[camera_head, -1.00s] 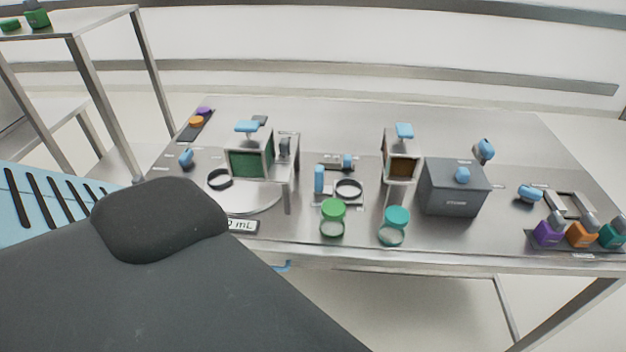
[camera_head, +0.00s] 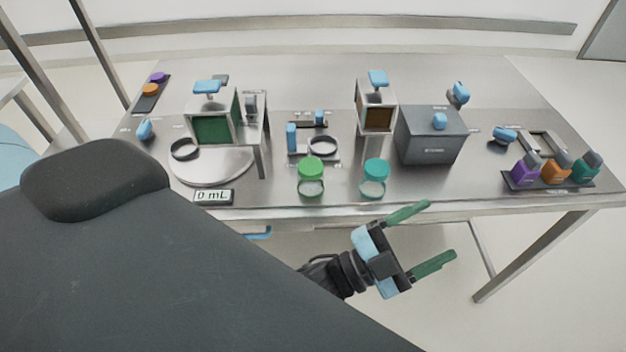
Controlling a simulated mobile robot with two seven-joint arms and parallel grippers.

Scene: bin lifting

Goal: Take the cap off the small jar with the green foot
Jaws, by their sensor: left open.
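A small jar with a bright green round part (camera_head: 311,168) above a clear round part stands near the table's front edge, left of centre. A similar small jar with a teal part (camera_head: 375,171) stands to its right. I cannot tell which parts are caps and which are feet. My left gripper (camera_head: 440,228) has two green fingers, spread apart and empty. It appears in front of the table's front edge, below and right of the jars in the picture, touching neither. My right gripper is not in view.
The steel table (camera_head: 300,83) also holds a grey box (camera_head: 430,136), a green-panelled block (camera_head: 213,130), a brown-panelled block (camera_head: 377,118) and a "0 mL" display (camera_head: 213,196). A rack (camera_head: 555,182) with purple, orange and teal bottles stands at the right. The table's back is mostly clear.

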